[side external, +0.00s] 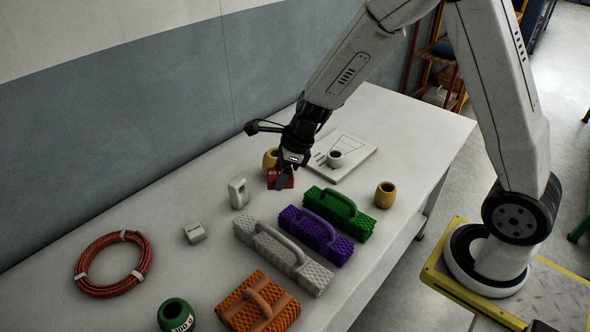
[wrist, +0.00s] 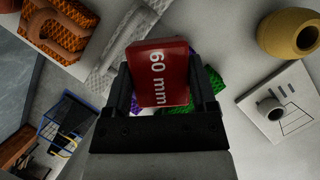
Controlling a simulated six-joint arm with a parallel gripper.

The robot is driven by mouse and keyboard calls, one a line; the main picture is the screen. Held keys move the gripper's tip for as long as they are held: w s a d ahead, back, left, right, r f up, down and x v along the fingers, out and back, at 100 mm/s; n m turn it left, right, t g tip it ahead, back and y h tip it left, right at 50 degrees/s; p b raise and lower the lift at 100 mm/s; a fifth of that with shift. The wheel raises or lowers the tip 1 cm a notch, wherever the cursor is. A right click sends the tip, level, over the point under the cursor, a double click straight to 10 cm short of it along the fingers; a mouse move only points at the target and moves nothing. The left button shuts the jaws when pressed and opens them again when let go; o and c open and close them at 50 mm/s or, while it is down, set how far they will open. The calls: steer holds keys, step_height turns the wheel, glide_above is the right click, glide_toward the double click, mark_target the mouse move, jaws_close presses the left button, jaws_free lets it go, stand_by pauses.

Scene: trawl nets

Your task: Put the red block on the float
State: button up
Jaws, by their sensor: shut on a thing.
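The red block (side external: 273,180), marked 60 mm, is held between the two fingers of my gripper (side external: 283,176). In the wrist view the red block (wrist: 160,75) fills the space between the fingers of my gripper (wrist: 163,88). How high it is above the table is hard to tell. A yellow barrel-shaped float (side external: 269,158) stands just behind the block in the side view, partly hidden. A second yellow float (side external: 385,194) stands at the right near the table edge. A yellow float also shows at the upper right of the wrist view (wrist: 289,33).
A white board (side external: 358,150) bears a small grey ring (side external: 335,158). Green (side external: 338,212), purple (side external: 316,236), grey (side external: 283,258) and orange (side external: 258,302) handled net bundles lie in front. A rope coil (side external: 113,263), green spool (side external: 176,315), and grey shackle-like piece (side external: 238,193) stand left.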

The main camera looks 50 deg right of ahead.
steer(key=w+d+r+m+h, duration=0.1)
steer(key=d+r+m, duration=0.1)
steer(key=d, duration=0.4)
steer(key=w+d+r+m+t, duration=0.1)
steer(key=w+d+r+m, duration=0.1)
steer(key=d, duration=0.5)
steer(key=shift+d+r+m+h, duration=0.2)
steer(key=shift+r+m+h, duration=0.15)
steer(key=shift+m+h, duration=0.05)
glide_toward(272, 152)
steer(key=shift+w+a+f, duration=0.3)
steer(key=shift+a+f, duration=0.25)
steer(key=shift+f, duration=0.05)
steer(key=shift+w+d+f, duration=0.1)
steer(key=shift+w+f, duration=0.45)
steer(key=shift+f, duration=0.05)
steer(key=shift+w+f, duration=0.25)
steer(key=shift+f, duration=1.6)
